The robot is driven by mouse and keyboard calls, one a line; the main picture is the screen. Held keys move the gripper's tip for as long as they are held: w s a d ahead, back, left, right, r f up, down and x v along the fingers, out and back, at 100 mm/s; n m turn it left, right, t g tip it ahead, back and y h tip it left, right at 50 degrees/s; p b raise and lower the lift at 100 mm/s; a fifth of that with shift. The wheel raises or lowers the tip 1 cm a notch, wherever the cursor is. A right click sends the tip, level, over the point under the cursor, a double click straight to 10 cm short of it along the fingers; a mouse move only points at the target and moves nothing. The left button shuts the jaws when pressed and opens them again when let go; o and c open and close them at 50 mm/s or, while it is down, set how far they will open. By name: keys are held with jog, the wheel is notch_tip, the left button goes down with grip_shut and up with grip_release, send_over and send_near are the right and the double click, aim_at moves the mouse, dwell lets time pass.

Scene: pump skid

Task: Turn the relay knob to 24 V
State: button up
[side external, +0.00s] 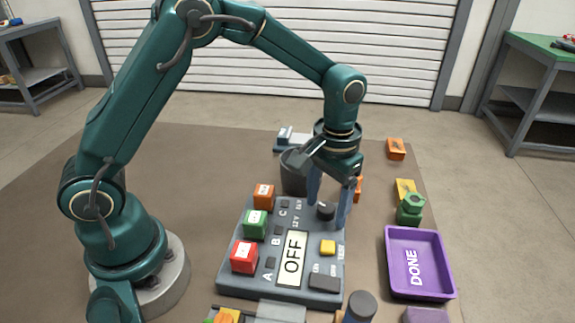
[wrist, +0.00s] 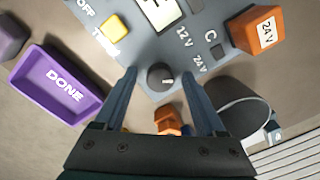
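The relay knob (side external: 325,211) is a small dark round knob near the back right corner of the grey control panel (side external: 258,284). In the wrist view the knob (wrist: 157,72) carries a short pale mark on its right side; its exact setting is hard to tell. The labels "12 V" (wrist: 185,37) and "24 V" (wrist: 200,63) are printed to its upper right and right. My gripper (side external: 328,212) is open, with one finger on each side of the knob. In the wrist view gaps show between the fingers (wrist: 162,74) and the knob.
The panel display (side external: 292,258) reads OFF. Red (side external: 244,257), green (side external: 255,224) and orange (side external: 263,196) blocks stand along its left side. A yellow button (side external: 327,247) is in front of the knob. A dark cup (side external: 292,178) stands behind; a purple DONE tray (side external: 448,285) lies right.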

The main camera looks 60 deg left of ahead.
aim_at(327, 207)
jog(key=shift+d+r, duration=0.1)
jog(key=shift+r, duration=2.45)
jog(key=shift+r, duration=0.25)
jog(key=s+a+r+t, duration=0.35)
jog(key=s+r, duration=0.25)
jog(key=r, duration=0.4)
jog(key=s+a+f+m+t, duration=0.1)
jog(key=s+f, duration=0.3)
jog(key=s, duration=0.5)
jog(key=shift+t, duration=0.55)
